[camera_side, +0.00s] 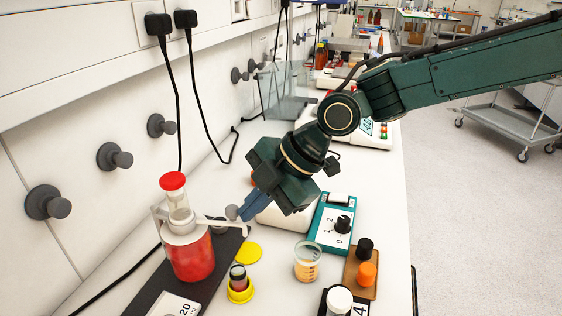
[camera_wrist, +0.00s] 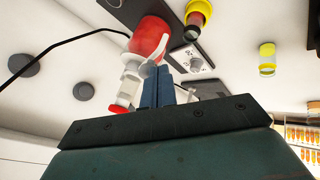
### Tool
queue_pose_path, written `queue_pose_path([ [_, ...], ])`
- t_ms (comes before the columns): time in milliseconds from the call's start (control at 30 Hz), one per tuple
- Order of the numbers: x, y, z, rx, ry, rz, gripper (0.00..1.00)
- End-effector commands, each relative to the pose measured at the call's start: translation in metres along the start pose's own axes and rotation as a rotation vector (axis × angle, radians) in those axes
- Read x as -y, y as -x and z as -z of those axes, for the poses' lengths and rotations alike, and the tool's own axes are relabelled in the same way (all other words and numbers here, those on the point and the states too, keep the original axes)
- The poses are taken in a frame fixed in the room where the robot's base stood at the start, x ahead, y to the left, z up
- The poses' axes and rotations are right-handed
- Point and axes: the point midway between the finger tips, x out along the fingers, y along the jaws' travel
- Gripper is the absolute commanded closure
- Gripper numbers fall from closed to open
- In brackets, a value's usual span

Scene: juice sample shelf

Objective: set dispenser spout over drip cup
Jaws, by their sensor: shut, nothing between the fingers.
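The dispenser (camera_side: 190,255) is a bottle of red liquid with a white head and red cap, upright on a black base. Its pale spout (camera_side: 213,224) reaches right from the head. My gripper (camera_side: 243,216) has blue fingers, shut and empty, close beside the spout's outer end; whether they touch it I cannot tell. In the wrist view the fingers (camera_wrist: 158,72) point at the dispenser (camera_wrist: 151,36) and partly hide the spout area. A small yellow-rimmed cup (camera_side: 239,290) with dark content stands right of the base; I cannot tell whether the spout is over it.
A yellow disc (camera_side: 248,252) lies behind the small cup. A clear beaker with orange liquid (camera_side: 307,265), a teal dial box (camera_side: 331,224) and a brown block with knobs (camera_side: 361,285) stand to the right. Wall knobs (camera_side: 115,156) and hanging black cables line the left.

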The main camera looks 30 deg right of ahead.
Motion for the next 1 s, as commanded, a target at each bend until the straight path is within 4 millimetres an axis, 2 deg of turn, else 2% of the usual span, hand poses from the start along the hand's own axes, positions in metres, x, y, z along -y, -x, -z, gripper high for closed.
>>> queue_pose_path([
  [200, -0.016, -0.001, -0.018, -0.07, 0.131, 0.071, 1.0],
  [700, -0.045, -0.005, -0.038, -0.191, 0.362, 0.192, 1.0],
  [1000, -0.063, -0.01, -0.046, -0.21, 0.395, 0.21, 1.0],
])
